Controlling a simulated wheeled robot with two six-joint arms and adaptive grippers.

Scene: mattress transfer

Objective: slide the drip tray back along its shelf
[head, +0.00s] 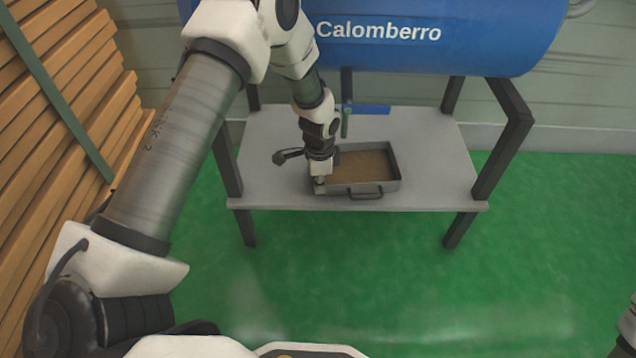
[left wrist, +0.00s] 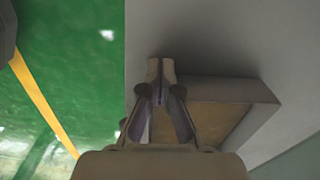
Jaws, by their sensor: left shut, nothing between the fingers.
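The drip tray (head: 392,172) is a shallow grey metal tray with a brown inside and a handle (head: 366,192) on its front wall. It sits on the grey shelf (head: 262,140), near the front edge. My left gripper (head: 320,183) points down at the tray's front left corner and hides part of its left side. In the left wrist view the closed fingertips (left wrist: 160,68) are beside the tray's rim (left wrist: 235,91), with nothing between them. I cannot tell whether they touch it. My right gripper is not in view.
A blue drum (head: 470,45) lettered "Calomberro" lies above the shelf, with a tap (head: 346,118) hanging behind the tray. Dark legs (head: 500,150) frame the stand. Stacked timber (head: 60,110) stands at the left. The shelf is bare on both sides of the tray; the green floor (head: 480,290) is clear.

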